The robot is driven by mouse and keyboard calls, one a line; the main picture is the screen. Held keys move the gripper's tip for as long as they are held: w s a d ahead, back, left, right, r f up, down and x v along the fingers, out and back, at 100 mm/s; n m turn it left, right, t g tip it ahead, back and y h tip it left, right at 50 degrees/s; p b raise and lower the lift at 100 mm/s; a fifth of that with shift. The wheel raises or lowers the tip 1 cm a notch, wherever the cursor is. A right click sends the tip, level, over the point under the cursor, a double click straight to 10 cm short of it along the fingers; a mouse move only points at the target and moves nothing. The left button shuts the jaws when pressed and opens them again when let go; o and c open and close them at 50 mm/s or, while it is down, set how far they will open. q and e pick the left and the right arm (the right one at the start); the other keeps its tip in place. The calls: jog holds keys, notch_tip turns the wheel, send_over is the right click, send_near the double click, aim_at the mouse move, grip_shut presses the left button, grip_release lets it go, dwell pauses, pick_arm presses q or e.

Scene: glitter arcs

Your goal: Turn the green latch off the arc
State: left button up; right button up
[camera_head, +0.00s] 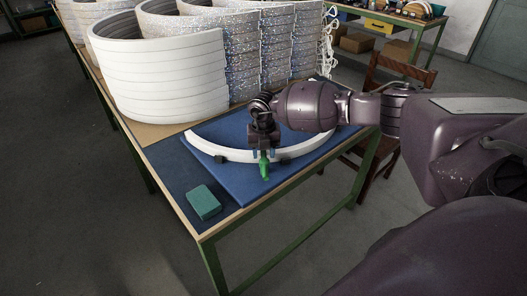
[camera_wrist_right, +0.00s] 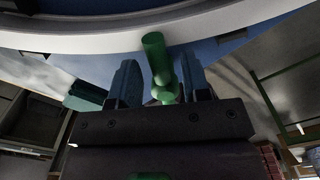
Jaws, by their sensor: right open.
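A white arc (camera_head: 301,150) lies on a blue mat (camera_head: 237,184) on the table, with small dark clips on it. The green latch (camera_head: 265,167) sits at the front middle of the arc and points toward the table's front edge. My right gripper (camera_head: 265,156) comes down over the latch. In the right wrist view the green latch (camera_wrist_right: 159,62) stands between the two blue fingertips (camera_wrist_right: 161,80), which are apart on either side of it. The white arc (camera_wrist_right: 90,42) crosses the top of that view. Whether a finger touches the latch I cannot tell. My left gripper is not in view.
Stacks of white arcs (camera_head: 162,68) and glittery arcs (camera_head: 240,45) stand behind the mat. A wooden chair (camera_head: 393,75) is at the right behind my arm. The mat's front part is clear.

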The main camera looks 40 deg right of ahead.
grip_shut()
jog(key=shift+a, duration=0.1)
jog(key=n, duration=0.2)
jog(key=shift+w+a+n, duration=0.2)
jog(key=shift+a+n, duration=0.15)
jog(key=shift+n, duration=0.05)
jog(key=n, duration=0.1)
jog(key=a+n, duration=0.1)
jog(key=n, duration=0.1)
jog(key=shift+n, duration=0.3)
jog(key=n, duration=0.1)
jog(key=a+n, duration=0.1)
jog(key=n, duration=0.1)
jog(key=shift+n+b, duration=0.3)
jog(key=shift+s+a+n, duration=0.15)
jog(key=shift+a+n, duration=0.1)
jog(key=shift+n, duration=0.6)
jog(key=shift+s+a+n, duration=0.15)
jog(key=shift+a+n, duration=0.05)
jog(key=shift+n, duration=0.65)
grip_release()
